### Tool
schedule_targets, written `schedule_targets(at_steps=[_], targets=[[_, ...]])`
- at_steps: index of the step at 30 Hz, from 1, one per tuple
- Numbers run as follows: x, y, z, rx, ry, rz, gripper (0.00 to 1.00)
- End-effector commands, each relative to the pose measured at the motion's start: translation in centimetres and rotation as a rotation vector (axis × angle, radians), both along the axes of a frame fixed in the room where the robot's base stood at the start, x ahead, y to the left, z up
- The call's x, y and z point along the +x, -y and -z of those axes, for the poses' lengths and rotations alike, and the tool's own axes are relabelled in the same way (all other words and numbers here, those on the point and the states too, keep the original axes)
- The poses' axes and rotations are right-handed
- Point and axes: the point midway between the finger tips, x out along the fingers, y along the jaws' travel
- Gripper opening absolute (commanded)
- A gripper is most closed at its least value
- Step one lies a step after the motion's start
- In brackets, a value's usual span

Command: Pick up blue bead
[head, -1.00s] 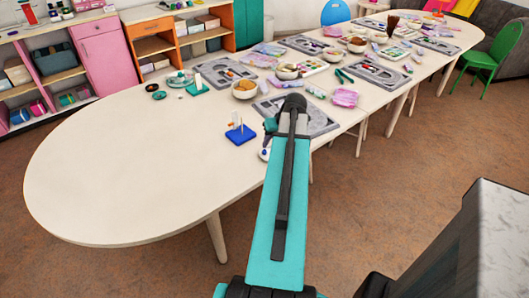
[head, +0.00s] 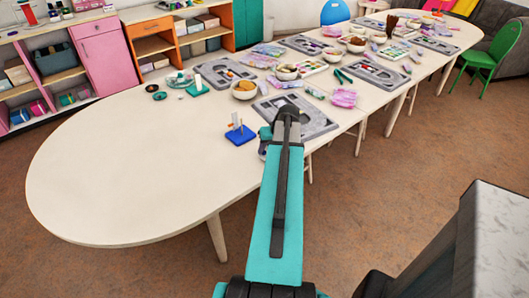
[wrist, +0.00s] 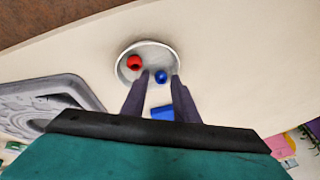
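In the wrist view, a small round blue bead (wrist: 161,76) lies in a pale round bowl (wrist: 128,50). A red bead (wrist: 134,62) lies in the same bowl to its left. My gripper (wrist: 160,80) is open, with its two dark fingers reaching toward the bowl. The blue bead shows between the fingertips, with a gap on each side. I cannot tell how far above the bead the fingertips are. In the head view, my arm hides most of the bowl (head: 262,151) and the fingers.
A blue pegboard (head: 241,137) stands beside the bowl; part of it shows between my fingers in the wrist view (wrist: 162,113). A grey tray (head: 312,118) lies close by on the right. A bowl of orange items (head: 244,90) stands behind. The table's left end (head: 110,170) is clear.

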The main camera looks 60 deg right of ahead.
Motion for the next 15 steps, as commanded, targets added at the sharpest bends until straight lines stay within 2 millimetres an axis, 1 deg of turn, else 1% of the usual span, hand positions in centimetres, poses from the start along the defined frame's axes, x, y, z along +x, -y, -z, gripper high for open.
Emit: schedule_targets(at_steps=[1,3,15], targets=[[0.07,-0.03,0.40,0.002,-0.003,-0.002,0.27],[0.11,-0.05,0.54,0.001,-0.004,-0.001,0.27],[0.13,-0.19,0.84,0.004,-0.007,-0.004,0.27]])
